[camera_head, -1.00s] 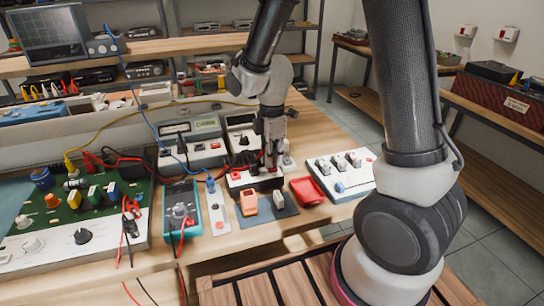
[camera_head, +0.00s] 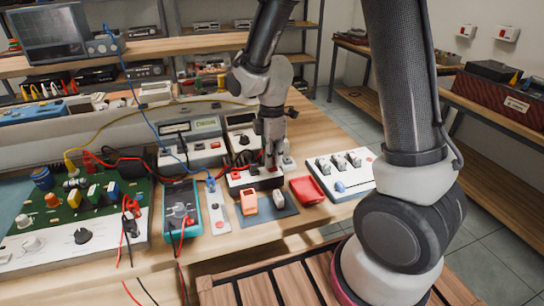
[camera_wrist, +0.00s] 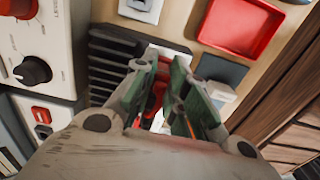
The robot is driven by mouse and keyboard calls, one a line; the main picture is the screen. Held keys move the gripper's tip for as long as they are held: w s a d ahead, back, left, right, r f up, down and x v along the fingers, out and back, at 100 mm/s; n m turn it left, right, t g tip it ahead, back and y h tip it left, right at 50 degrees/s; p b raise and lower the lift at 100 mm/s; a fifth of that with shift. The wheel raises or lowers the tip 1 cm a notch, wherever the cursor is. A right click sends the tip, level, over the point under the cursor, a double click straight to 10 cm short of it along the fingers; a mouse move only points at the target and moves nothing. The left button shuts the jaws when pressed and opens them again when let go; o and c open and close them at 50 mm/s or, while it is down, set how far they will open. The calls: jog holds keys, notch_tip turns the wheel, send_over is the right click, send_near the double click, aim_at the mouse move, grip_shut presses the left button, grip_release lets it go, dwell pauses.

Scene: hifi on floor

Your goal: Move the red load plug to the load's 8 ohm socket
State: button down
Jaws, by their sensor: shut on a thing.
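The load (camera_head: 255,178) is a low box with a white face and dark finned sides, on the bench in the middle of the head view. Its black fins (camera_wrist: 112,65) show left of my fingers in the wrist view. My gripper (camera_head: 271,163) points down over the load. In the wrist view my gripper (camera_wrist: 163,100) has its green-padded fingers closed around the red load plug (camera_wrist: 157,96), which is mostly hidden between them. The fingers cover the sockets, so I cannot tell which socket the plug is at or whether it is seated.
A red tray (camera_head: 307,190) and a white switch box (camera_head: 340,172) stand to the right. An orange block (camera_head: 249,201) and a white block (camera_head: 279,200) are in front. A blue multimeter (camera_head: 182,210), a green circuit board (camera_head: 95,205) and loose leads lie left.

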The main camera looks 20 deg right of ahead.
dwell(0.3)
jog(key=c, duration=1.3)
grip_release()
jog(key=shift+c, duration=0.2)
notch_tip(320, 180, up, 17)
jog(key=s+d+r+m+t, duration=0.2)
jog(key=s+d+m, duration=0.5)
jog(key=s+m, duration=0.2)
jog(key=s+d+r+m+t, duration=0.2)
jog(key=s+d+m, duration=0.6)
jog(key=s+m, duration=0.1)
jog(key=shift+s+r, duration=0.15)
jog(key=shift+s, duration=0.35)
